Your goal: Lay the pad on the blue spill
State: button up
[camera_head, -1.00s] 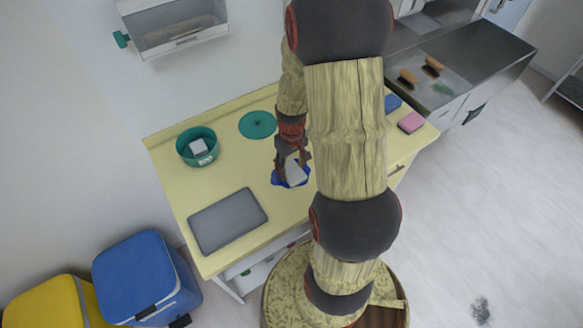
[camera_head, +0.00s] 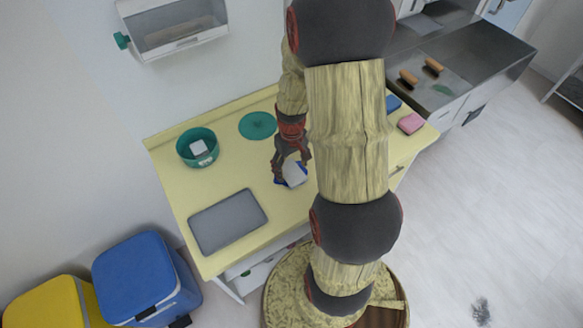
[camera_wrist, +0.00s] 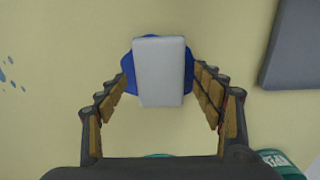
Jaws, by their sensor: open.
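The white pad (camera_wrist: 160,72) lies over the blue spill (camera_wrist: 130,75) in the wrist view, with blue showing along its left and right sides. In the head view the pad (camera_head: 295,174) is partly hidden by my arm, and only a little of the spill shows beside it. My gripper (camera_wrist: 163,88) is open, with one finger on each side of the pad and a gap between each finger and the pad's sides. In the head view my gripper (camera_head: 289,169) is just over the pad.
A grey flat tray (camera_head: 228,221) lies left of the spill. A green bowl (camera_head: 197,147) holding a white block and a green disc (camera_head: 257,125) are at the back. Blue and pink blocks (camera_head: 411,123) lie at the table's right end. Blue spots (camera_wrist: 8,75) show on the tabletop.

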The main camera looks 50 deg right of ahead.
aim_at(291, 171)
notch_tip(291, 171, up, 11)
jog(key=p, duration=0.2)
jog(key=a+r+n+t, duration=0.2)
jog(key=a+r+t, duration=0.1)
jog(key=a+r, duration=1.05)
jog(key=s+a+r+t, duration=0.2)
jog(key=s+a+r, duration=0.5)
jog(key=a, duration=0.2)
jog(key=shift+s+a+r+n+t, duration=0.15)
jog(key=shift+s+r+n+t, duration=0.15)
jog(key=shift+s+r+n, duration=0.1)
jog(key=shift+w, duration=0.1)
